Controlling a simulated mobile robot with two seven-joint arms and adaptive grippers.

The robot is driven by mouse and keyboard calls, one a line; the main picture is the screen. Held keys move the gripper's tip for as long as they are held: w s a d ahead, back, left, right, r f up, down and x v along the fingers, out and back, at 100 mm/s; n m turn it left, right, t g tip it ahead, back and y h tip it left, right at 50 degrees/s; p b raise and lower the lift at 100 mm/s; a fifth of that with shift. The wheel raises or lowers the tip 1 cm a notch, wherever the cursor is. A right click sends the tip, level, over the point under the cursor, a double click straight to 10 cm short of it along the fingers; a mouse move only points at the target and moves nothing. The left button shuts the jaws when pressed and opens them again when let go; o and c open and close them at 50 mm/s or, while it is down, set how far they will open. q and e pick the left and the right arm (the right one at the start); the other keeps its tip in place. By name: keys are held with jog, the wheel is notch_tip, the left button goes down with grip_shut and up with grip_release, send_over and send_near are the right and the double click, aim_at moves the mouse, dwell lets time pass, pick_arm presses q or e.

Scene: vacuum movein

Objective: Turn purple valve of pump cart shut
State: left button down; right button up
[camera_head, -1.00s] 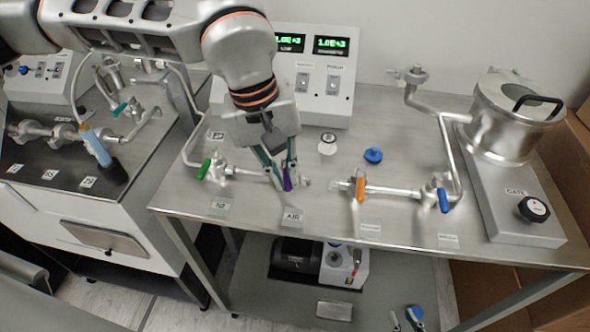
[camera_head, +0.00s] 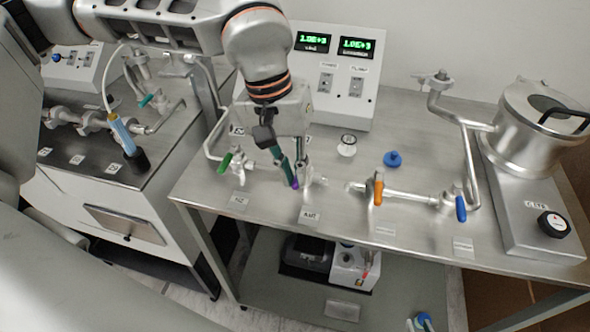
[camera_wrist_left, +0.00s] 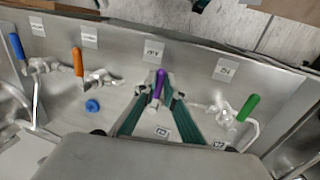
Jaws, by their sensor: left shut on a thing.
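The purple valve handle (camera_head: 295,183) is on the pipework at the front of the steel pump cart, behind the AIR label. In the left wrist view the purple handle (camera_wrist_left: 159,83) points toward the cart's front edge and sits between my fingertips. My left gripper (camera_head: 292,176) reaches down from above and is shut on it; its green-lined fingers hide part of the handle and valve body. The left gripper also shows in the left wrist view (camera_wrist_left: 158,92). My right gripper is in neither view.
A green handle (camera_head: 225,161) is left of the purple one; orange (camera_head: 378,190) and blue (camera_head: 461,208) handles are right. A blue knob (camera_head: 393,159) lies on the cart top. A control box (camera_head: 318,88) stands behind. A metal chamber (camera_head: 535,128) is at right.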

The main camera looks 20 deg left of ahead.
pick_arm(q)
jog(key=c, duration=2.1)
grip_release()
jog(key=shift+r, duration=0.1)
notch_tip(320, 180, up, 12)
jog(key=a, duration=0.2)
jog(key=shift+a, duration=0.2)
jog(key=shift+s+f, duration=0.15)
jog(key=shift+f, duration=0.05)
